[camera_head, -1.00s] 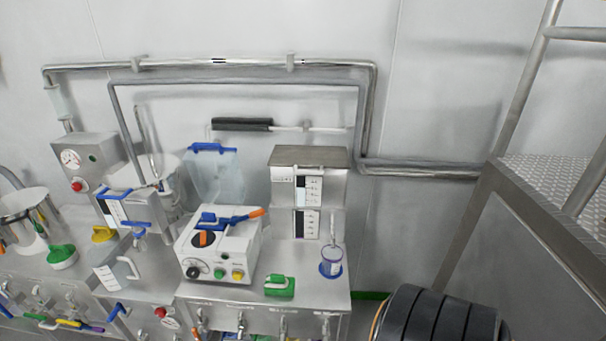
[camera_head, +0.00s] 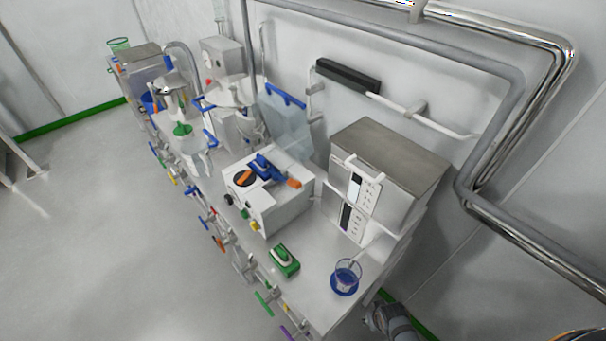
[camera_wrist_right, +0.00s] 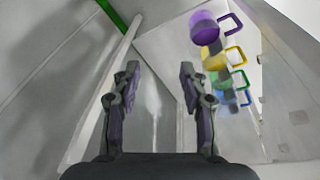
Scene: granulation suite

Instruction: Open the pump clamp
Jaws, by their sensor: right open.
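The pump (camera_head: 283,205) is a white box on the steel bench, with a dial, coloured knobs on its front and a blue clamp (camera_head: 264,167) on top. The clamp's lever ends in an orange tip (camera_head: 294,183) that points right, and it lies low across the pump top. In the right wrist view my right gripper (camera_wrist_right: 158,80) is open, with nothing between its fingers. A grey arm part of mine shows at the bottom right of the head view, well away from the pump. My left gripper is not in view.
A green-handled item (camera_head: 284,262) and a blue-based beaker (camera_head: 345,277) stand on the bench in front. A steel-topped instrument (camera_head: 385,165) stands right of the pump. Coloured handles, including a purple one (camera_wrist_right: 205,28), show beside the right gripper. The floor at left is clear.

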